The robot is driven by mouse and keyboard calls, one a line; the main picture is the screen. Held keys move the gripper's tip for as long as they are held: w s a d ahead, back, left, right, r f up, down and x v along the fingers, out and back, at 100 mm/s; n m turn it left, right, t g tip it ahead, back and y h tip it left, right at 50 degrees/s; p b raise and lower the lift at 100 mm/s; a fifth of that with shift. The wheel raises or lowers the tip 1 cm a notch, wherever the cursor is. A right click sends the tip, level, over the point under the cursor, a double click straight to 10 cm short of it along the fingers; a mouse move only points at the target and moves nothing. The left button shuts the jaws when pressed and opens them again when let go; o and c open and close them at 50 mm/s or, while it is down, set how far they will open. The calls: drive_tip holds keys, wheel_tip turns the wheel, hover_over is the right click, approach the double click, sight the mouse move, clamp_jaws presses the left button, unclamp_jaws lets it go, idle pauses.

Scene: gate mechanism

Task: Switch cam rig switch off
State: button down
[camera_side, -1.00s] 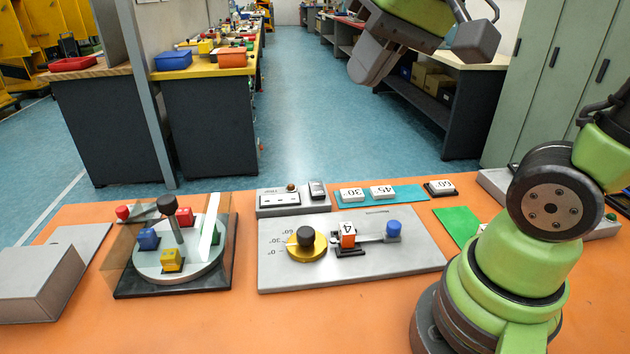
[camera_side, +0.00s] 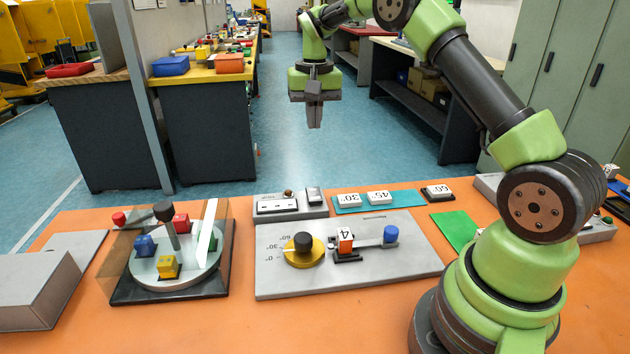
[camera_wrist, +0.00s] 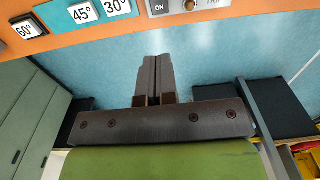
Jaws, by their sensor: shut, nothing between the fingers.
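In the wrist view the box's top edge is partly cut off, with an ON label (camera_wrist: 159,8) and TRIP lettering. My gripper (camera_side: 315,126) hangs high beyond the bench's back edge, fingers shut and empty, pointing down. It also shows in the wrist view (camera_wrist: 154,58), below the box.
Number tiles 30 (camera_side: 349,201), 45 (camera_side: 378,198) and 60 (camera_side: 438,191) lie right of the switch box. A rotary table with coloured blocks (camera_side: 165,280) and a clear screen stands left. A grey box (camera_side: 40,290) lies far left. The bench front is clear.

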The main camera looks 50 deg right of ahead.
sight(316, 193)
drive_tip(key=shift+w+d+f, duration=0.1)
drive_tip(key=shift+d+f, duration=0.3)
drive_tip(key=shift+f, duration=0.25)
wheel_tip(316, 193, down, 14)
idle(0.4)
drive_tip(key=shift+f, duration=0.45)
drive_tip(key=shift+s+a+r, duration=0.3)
drive_tip(key=shift+s+a, duration=0.25)
